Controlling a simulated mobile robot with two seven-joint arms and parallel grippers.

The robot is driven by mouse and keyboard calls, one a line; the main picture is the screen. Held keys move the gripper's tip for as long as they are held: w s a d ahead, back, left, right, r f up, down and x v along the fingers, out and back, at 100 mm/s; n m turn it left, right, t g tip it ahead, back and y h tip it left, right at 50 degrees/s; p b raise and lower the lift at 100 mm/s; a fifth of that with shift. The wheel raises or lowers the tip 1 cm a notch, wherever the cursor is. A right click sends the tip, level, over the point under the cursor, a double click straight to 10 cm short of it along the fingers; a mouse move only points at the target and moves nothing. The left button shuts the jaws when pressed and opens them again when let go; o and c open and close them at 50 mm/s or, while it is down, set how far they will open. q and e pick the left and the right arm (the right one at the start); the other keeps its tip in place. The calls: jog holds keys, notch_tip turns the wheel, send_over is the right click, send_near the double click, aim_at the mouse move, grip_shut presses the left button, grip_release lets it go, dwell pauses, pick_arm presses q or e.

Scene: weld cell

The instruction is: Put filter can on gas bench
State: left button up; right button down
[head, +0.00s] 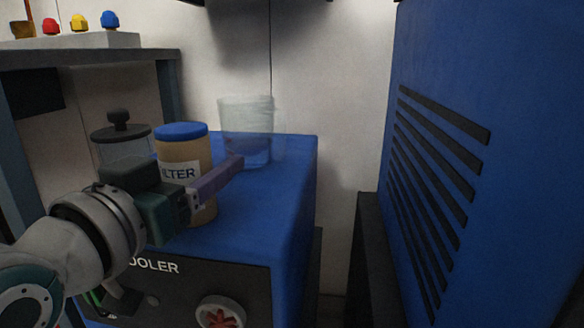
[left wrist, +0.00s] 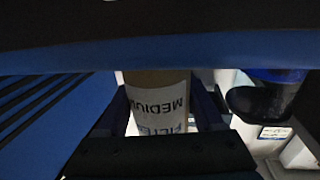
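The filter can (head: 182,152) is a tan cylinder with a blue lid and a white "FILTER" label. It is upright over the blue top of the cooler (head: 265,215); its base is partly hidden by my gripper. My left gripper (head: 215,180) reaches in from the left, one finger crossing the can's front. In the left wrist view the can (left wrist: 158,92) fills the space between both fingers, with no clear gap at either side, so the gripper looks shut on it. I cannot identify the gas bench for certain. My right gripper is out of view.
A clear jar (head: 248,135) stands behind the can, and a black-lidded clear container (head: 120,140) stands to its left. A grey shelf (head: 120,56) at upper left carries a pale block with coloured caps. A blue vented cabinet (head: 500,200) fills the right side.

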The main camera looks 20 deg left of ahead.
pick_arm(q)
grip_shut()
notch_tip(320, 180, up, 20)
jog(key=p, duration=1.2)
jog(key=s+d+r+m+g+h+p, duration=0.25)
jog(key=s+r+m+h+p, duration=0.2)
jog(key=r+p, duration=0.9)
jog(key=s+d+r+m+g+h+p, duration=0.25)
jog(key=r+h+p, duration=0.35)
jog(key=r+p, duration=0.7)
jog(key=s+d+r+m+g+h+p, duration=0.25)
jog(key=s+r+m+h+p, duration=0.25)
jog(key=r+p, duration=0.8)
notch_tip(320, 180, up, 33)
jog(key=n+t+y+p, duration=0.5)
jog(key=p, duration=2.9)
jog(key=shift+w+f+p, duration=0.15)
jog(key=shift+w+p, duration=0.1)
jog(key=shift+p, duration=0.15)
jog(key=shift+f+y, duration=0.1)
jog(key=shift+y, duration=0.15)
